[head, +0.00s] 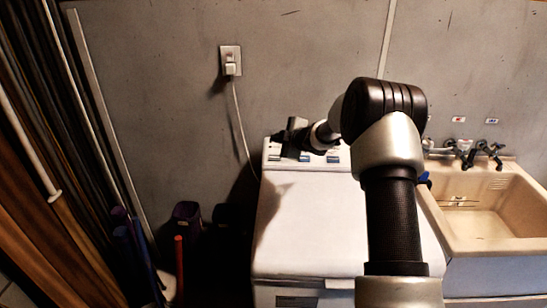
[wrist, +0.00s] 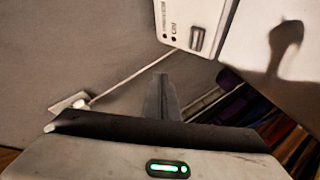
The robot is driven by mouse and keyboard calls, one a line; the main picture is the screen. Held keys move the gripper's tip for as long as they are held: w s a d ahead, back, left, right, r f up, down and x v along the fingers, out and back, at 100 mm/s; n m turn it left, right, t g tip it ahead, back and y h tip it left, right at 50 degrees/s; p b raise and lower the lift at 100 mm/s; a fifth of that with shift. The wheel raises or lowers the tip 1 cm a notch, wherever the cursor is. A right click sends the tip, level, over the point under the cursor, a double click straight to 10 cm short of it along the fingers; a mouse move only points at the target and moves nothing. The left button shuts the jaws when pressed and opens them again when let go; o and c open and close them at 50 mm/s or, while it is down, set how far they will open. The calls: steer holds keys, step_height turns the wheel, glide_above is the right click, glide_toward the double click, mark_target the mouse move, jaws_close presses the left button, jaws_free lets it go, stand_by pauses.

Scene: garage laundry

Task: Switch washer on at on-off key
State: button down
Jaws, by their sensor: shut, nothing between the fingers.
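The white top-loading washer (head: 305,225) stands against the grey wall with its lid down. Its control panel (head: 318,167) runs along the back edge and has several small dark or bluish keys. My gripper (head: 290,149) is over the left part of this panel, shut and empty. In the wrist view, the closed fingers point up the picture. There the panel's end (wrist: 184,14) shows at the top, with printed marks and one dark key (wrist: 197,38). The fingers appear below and left of that key, apart from it in the picture. I cannot tell whether this is the on-off key.
A wall outlet (head: 230,60) holds a plug whose cord hangs down behind the washer. A beige sink (head: 490,215) with dark taps (head: 468,155) adjoins on the right. Dark bins (head: 186,222) and poles stand on the left. My arm hides the panel's right part.

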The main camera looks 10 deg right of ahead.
steer(key=b, duration=0.3)
glide_toward(273, 155)
steer(key=shift+w+a+f, duration=0.1)
steer(key=shift+w+a, duration=0.3)
steer(key=shift+w, duration=0.35)
steer(key=shift+w+a+f, duration=0.15)
steer(key=shift+w+a, duration=0.25)
steer(key=shift+w, duration=0.4)
steer(key=shift+w+a+f, duration=0.1)
steer(key=shift+w+a, duration=0.3)
steer(key=shift+w, duration=0.35)
steer(key=shift+f, duration=0.15)
steer(key=shift+w+f, duration=0.15)
steer(key=shift+f, duration=0.1)
steer(key=shift+w+d+f, duration=0.15)
steer(key=shift+f, duration=0.55)
stand_by(1.1)
steer(key=shift+r, duration=0.1)
steer(key=shift+s+r, duration=0.35)
steer(key=shift+r, duration=0.4)
